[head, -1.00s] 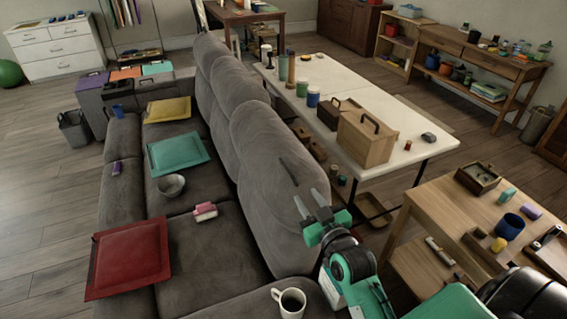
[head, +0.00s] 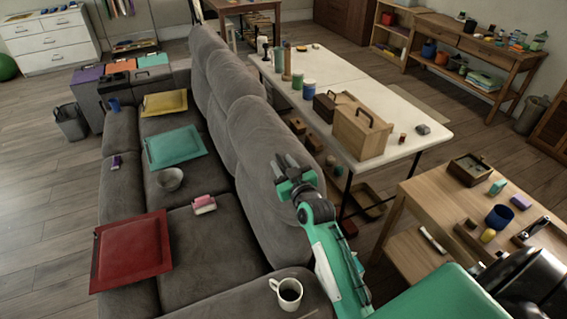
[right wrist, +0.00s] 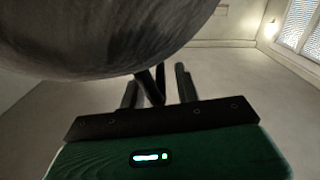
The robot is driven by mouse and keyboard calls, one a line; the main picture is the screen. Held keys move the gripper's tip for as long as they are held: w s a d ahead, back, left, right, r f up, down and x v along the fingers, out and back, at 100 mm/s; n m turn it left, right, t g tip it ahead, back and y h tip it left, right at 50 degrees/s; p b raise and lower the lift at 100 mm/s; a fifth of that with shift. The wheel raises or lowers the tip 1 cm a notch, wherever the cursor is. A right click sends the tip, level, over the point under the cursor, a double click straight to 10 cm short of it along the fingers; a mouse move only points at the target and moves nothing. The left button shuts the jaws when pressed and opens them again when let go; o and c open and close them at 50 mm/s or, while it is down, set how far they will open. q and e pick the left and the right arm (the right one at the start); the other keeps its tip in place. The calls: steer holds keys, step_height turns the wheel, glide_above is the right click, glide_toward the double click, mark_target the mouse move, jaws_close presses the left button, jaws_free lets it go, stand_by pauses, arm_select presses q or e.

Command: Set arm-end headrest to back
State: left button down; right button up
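The grey sofa's near-end headrest (head: 262,180) is a rounded cushion in the backrest row, beside the back table. My right gripper (head: 292,166) is at its upper right side in the head view and covers the spot where a dark slim bar showed on it. In the right wrist view, the headrest (right wrist: 90,40) fills the upper left. The fingers of my right gripper (right wrist: 158,92) stand apart there, with a dark bar (right wrist: 151,86) between them and a gap on its right side. I cannot tell whether the fingers touch the bar. My left gripper is not in view.
A white mug (head: 288,292) of dark liquid stands on the near sofa arm. A white table (head: 395,125) with a wooden box (head: 362,130) stands behind the sofa. A wooden table (head: 440,200) is at right.

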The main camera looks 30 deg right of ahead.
mark_target(312, 157)
jaws_close()
steer(key=shift+d, duration=0.4)
steer(key=d, duration=0.2)
steer(key=d+m, duration=0.1)
steer(key=d, duration=0.2)
steer(key=d+m, duration=0.1)
steer(key=d, duration=0.2)
steer(key=shift+s+d+f+b, duration=0.15)
steer(key=shift+s+f+b, duration=0.15)
steer(key=shift+b, duration=0.1)
steer(key=shift+d+m, duration=0.1)
steer(key=shift+m, duration=0.3)
